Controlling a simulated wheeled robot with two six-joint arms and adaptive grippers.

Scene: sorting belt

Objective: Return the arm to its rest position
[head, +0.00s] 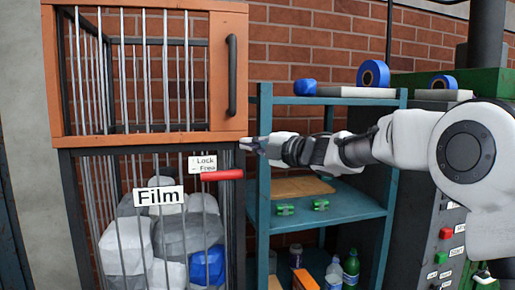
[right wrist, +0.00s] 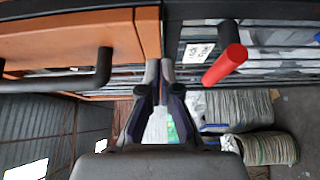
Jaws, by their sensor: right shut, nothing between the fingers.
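My right arm (head: 400,140) reaches in from the right of the head view. Its gripper (head: 246,144) is shut and empty, close to the lower right corner of the orange-framed cage door (head: 240,70). The red lever (head: 222,174) is just below and left of the fingertips. I cannot tell whether the fingers touch the frame. In the right wrist view the shut fingertips (right wrist: 159,70) point at the orange frame edge (right wrist: 148,40), with the red lever (right wrist: 226,64) to their right. My left gripper is not in view.
The upper door has a black vertical handle (head: 232,76). A barred cage marked Film (head: 158,196) holds pale bags and one blue bag. A teal shelf (head: 340,205) stands behind my forearm, with green items and bottles. A button panel (head: 450,215) is at right.

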